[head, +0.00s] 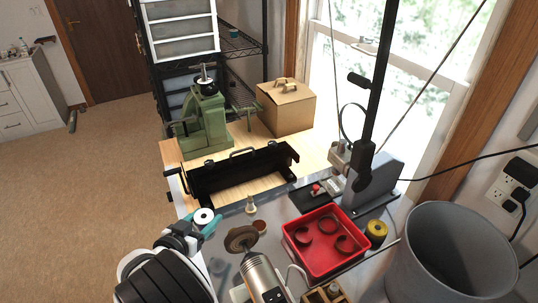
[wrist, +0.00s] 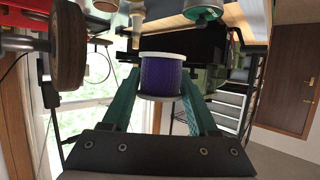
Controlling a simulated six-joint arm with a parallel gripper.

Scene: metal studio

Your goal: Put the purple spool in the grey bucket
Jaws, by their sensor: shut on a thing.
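The purple spool (wrist: 161,73) is between the teal fingers of my gripper (wrist: 160,92) in the wrist view, with pale flanges at its ends. In the head view my gripper (head: 203,222) is at the lower left of the bench, shut on the spool. There only the spool's white end with a dark hole (head: 204,215) shows clearly; its purple side is hidden. The grey bucket (head: 450,255) stands at the lower right of the head view, well to the right of my gripper. Its open top shows, and nothing is visible inside it.
A red tray (head: 314,262) with brown rings lies between my gripper and the bucket. A yellow spool (head: 376,231) stands beside the tray. A brown wheel on a metal motor (head: 262,275) rises near my gripper. A black metal fixture (head: 238,173) is behind.

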